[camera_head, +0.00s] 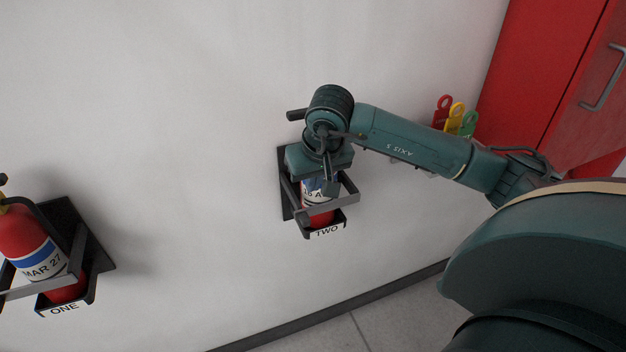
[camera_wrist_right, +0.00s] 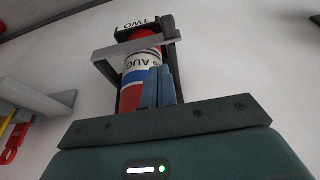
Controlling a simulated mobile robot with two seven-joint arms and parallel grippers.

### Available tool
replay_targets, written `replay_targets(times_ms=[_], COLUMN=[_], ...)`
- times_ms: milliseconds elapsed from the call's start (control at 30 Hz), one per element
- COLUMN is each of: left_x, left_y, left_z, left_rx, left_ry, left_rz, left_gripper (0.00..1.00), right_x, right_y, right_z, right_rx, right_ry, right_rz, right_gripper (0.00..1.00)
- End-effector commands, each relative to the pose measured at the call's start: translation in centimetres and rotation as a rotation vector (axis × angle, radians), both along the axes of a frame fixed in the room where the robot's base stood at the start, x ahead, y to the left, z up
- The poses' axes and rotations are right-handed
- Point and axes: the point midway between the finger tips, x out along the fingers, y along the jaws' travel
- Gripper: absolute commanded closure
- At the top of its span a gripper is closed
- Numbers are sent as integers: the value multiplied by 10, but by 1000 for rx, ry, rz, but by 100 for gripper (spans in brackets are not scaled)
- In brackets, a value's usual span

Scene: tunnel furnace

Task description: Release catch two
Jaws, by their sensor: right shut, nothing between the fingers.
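Bracket two (camera_head: 284,190) is a black wall holder labelled TWO, holding a red fire extinguisher (camera_head: 319,219) with a white and blue label. A grey bar (camera_head: 331,204) crosses the front of the extinguisher; it also shows in the right wrist view (camera_wrist_right: 134,48). I cannot single out the catch itself. My right gripper (camera_head: 330,184) is at the bracket, in front of the extinguisher's upper part and above the bar. Its fingers (camera_wrist_right: 158,86) are shut together and empty; I cannot tell whether they touch anything. The extinguisher's top is hidden behind my wrist. My left gripper is not in view.
Bracket one (camera_head: 93,250) with another red extinguisher (camera_head: 22,232) is at the left. A red cabinet (camera_head: 540,75) stands at the right. The wall between the brackets is clear.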

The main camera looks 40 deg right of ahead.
Motion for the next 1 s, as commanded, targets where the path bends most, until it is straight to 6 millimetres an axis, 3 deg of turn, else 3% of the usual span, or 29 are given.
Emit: replay_targets(times_ms=[200,400,1000], left_x=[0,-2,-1], left_y=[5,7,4], left_z=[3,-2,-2], left_rx=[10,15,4], left_ry=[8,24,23], left_rz=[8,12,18], left_gripper=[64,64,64], right_x=[13,21,22], right_y=[-2,-5,-5], right_z=[-39,-63,-70], right_rx=[4,2,-1], right_ry=[4,2,0], right_rz=[-1,-2,11], right_gripper=[100,100,100])
